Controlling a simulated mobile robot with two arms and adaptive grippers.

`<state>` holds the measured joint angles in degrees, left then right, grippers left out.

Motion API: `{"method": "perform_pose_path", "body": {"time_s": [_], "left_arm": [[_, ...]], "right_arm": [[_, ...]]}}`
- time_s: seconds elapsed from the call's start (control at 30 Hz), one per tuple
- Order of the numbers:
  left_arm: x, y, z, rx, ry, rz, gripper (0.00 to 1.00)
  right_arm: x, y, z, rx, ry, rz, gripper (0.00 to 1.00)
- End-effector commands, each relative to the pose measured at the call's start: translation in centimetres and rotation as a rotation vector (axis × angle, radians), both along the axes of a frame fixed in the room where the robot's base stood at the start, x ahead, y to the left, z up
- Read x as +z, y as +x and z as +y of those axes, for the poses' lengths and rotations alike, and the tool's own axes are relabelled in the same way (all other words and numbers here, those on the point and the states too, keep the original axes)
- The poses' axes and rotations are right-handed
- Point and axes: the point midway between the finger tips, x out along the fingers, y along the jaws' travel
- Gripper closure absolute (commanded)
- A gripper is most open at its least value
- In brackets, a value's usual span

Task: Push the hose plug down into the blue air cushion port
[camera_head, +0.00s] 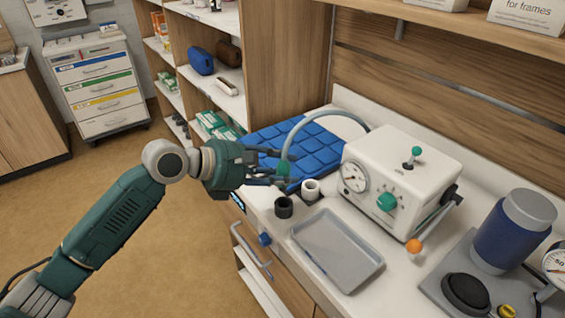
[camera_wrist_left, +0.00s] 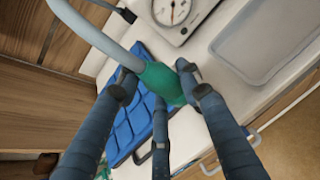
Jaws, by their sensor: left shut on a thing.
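The blue quilted air cushion (camera_head: 318,150) lies flat on the white counter, and it also shows in the wrist view (camera_wrist_left: 128,125). My left gripper (camera_head: 277,168) is above the cushion's near edge. Its fingers are shut around the green hose plug (camera_wrist_left: 160,84). The grey hose (camera_head: 318,115) arches from the plug toward the white pump box; it also shows in the wrist view (camera_wrist_left: 92,28). The plug looks held above the counter, apart from any port. The cushion's port is not clearly visible; the gripper and plug cover part of the near edge.
A black cup-like piece (camera_head: 284,208) and a white one (camera_head: 311,190) stand near the cushion. The white pump box (camera_head: 400,170) with a gauge is to the right. A grey tray (camera_head: 337,250) lies in front. A blue cylinder (camera_head: 513,232) stands far right.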

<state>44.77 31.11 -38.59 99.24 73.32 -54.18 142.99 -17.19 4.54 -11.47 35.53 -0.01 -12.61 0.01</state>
Motion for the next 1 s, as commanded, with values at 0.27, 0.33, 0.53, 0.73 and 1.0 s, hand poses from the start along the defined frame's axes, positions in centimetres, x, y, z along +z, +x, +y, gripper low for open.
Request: {"method": "perform_pose_path", "body": {"time_s": [0.27,0.33,0.53,0.73,1.0], "left_arm": [[-0.2,0.2,-0.3,0.000,-0.002,-0.002,0.90],[-0.1,0.5,-0.7,0.000,-0.003,-0.002,0.90],[0.0,1.2,-1.9,0.000,-0.003,0.000,0.90],[-0.1,2.1,-3.0,0.001,-0.002,0.000,0.90],[-0.1,3.2,-4.5,0.001,-0.003,-0.001,0.90]], "right_arm": [[0.4,0.0,-0.1,0.001,-0.001,0.000,0.60],[0.9,0.0,-0.1,0.000,-0.001,0.000,0.60],[2.0,0.0,-0.1,0.000,-0.002,0.000,0.60],[2.8,0.0,-0.1,0.000,-0.002,0.000,0.60],[3.9,0.0,-0.1,0.000,-0.002,0.000,0.60]]}}
